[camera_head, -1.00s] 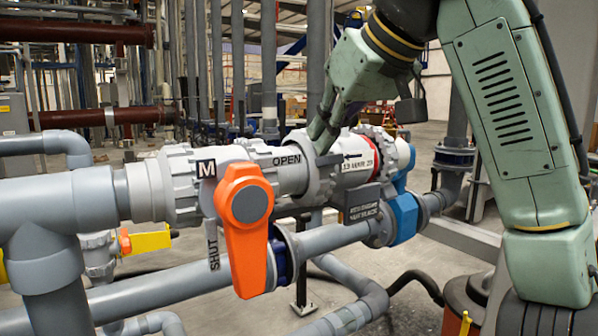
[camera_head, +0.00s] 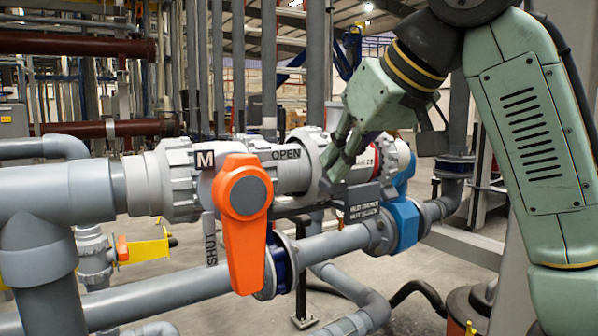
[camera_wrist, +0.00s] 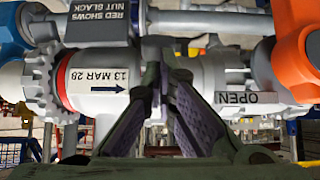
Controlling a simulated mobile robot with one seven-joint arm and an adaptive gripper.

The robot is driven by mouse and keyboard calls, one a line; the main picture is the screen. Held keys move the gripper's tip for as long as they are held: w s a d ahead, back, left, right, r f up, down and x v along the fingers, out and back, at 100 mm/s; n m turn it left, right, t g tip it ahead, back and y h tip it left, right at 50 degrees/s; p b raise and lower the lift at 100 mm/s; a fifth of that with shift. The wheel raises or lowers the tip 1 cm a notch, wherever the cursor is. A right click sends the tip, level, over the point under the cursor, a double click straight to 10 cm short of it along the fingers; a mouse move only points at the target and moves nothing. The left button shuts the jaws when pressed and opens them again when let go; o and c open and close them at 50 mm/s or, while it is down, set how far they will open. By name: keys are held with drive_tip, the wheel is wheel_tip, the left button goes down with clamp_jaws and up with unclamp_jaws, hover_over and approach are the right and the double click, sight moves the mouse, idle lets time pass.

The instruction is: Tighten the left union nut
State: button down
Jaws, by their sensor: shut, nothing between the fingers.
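A grey ribbed union nut (camera_head: 180,179) sits at the left end of the orange-handled valve, by the M label. Another ribbed nut (camera_head: 399,155) is at the right end of the white body dated 13 MAR 28; in the wrist view that nut (camera_wrist: 38,84) is at the left, with a red ring (camera_wrist: 61,80) beside it. A smooth grey collar (camera_head: 312,160) lies between. My gripper (camera_head: 335,168) is shut and empty, its fingertips at the front of the collar and white body. Contact cannot be told. In the wrist view my gripper (camera_wrist: 163,72) covers part of the body.
The orange valve handle (camera_head: 245,222) hangs down left of my gripper. A dark sign (camera_head: 362,202) about red showing nut slack is just below it. A blue fitting (camera_head: 403,222) and a lower grey pipe (camera_head: 335,242) run beneath.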

sight(342, 188)
drive_tip(key=shift+w+d+f+b, duration=0.1)
drive_tip(key=shift+f+b, duration=0.5)
drive_tip(key=shift+f, duration=0.4)
drive_tip(key=shift+w+d+f+b, duration=0.1)
drive_tip(key=shift+f+b, duration=0.45)
drive_tip(key=shift+f, duration=0.4)
drive_tip(key=shift+w+a+f+b, duration=0.2)
drive_tip(key=shift+w+f+b, duration=0.15)
drive_tip(key=shift+f, duration=0.3)
drive_tip(key=shift+w+a+f+b, duration=0.15)
drive_tip(key=shift+w+f+b, duration=0.2)
drive_tip(key=shift+f, duration=0.3)
drive_tip(key=shift+r, duration=0.1)
drive_tip(key=shift+s+d+r+p, duration=0.1)
drive_tip(key=shift+r+p, duration=0.2)
drive_tip(key=shift+p, duration=0.1)
drive_tip(key=p+v, duration=0.5)
drive_tip(key=v, duration=0.2)
drive_tip(key=shift+w+a+r+p, duration=0.25)
drive_tip(key=shift+r+p, duration=0.1)
drive_tip(key=shift+r, duration=0.15)
